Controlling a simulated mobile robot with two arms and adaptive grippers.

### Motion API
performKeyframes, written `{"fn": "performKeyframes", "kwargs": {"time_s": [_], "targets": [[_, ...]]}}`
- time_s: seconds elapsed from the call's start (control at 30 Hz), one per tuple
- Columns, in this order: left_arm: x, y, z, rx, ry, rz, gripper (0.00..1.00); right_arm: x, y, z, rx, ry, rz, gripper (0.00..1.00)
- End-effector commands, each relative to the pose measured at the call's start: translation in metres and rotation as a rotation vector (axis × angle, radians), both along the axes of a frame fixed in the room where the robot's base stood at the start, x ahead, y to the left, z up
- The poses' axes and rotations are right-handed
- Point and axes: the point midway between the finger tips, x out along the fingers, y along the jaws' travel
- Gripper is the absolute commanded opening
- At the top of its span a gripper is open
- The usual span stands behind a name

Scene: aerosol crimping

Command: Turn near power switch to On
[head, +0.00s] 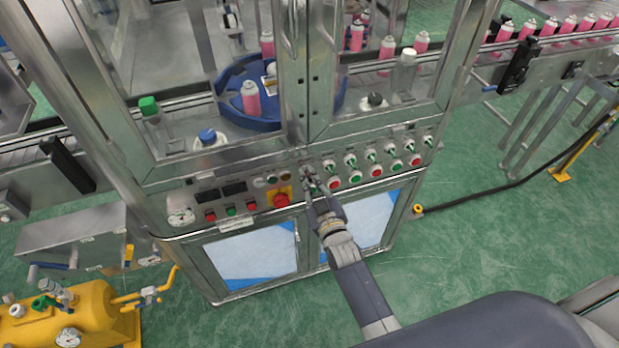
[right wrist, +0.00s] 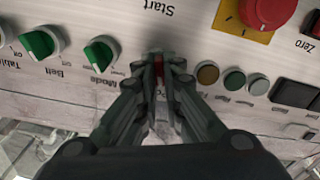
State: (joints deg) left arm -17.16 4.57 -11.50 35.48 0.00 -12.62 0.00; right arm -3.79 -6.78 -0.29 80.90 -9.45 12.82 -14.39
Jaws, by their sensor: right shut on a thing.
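The power switch (right wrist: 158,68) is a small knob on the machine's front panel. In the right wrist view a bit of red shows between my fingertips, and the label below is mostly covered, with only part of a word readable. My right gripper (right wrist: 160,66) is shut on this switch, with both fingers against its sides. In the head view my right gripper (head: 309,180) reaches the middle of the panel and hides the switch; its exact setting cannot be told. My left gripper is not in view.
A red emergency button (head: 281,200) on a yellow plate sits left of my gripper. Green knobs (head: 350,160) run along the panel to the right. Close by in the wrist view are a green knob (right wrist: 100,54) and a brown lamp (right wrist: 208,74). Glass doors rise above.

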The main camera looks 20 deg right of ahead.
Motion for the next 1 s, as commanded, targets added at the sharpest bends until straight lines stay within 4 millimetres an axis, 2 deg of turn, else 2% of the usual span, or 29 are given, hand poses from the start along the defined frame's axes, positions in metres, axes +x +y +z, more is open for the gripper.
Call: {"fn": "performKeyframes", "kwargs": {"time_s": [0.6,1.0], "targets": [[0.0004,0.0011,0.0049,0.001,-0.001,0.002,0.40,0.0001,-0.0041,-0.0002,0.562,0.019,0.001,0.00],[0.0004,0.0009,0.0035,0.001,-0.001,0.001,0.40,0.0002,-0.0054,-0.0009,0.783,0.027,0.001,0.00]]}}
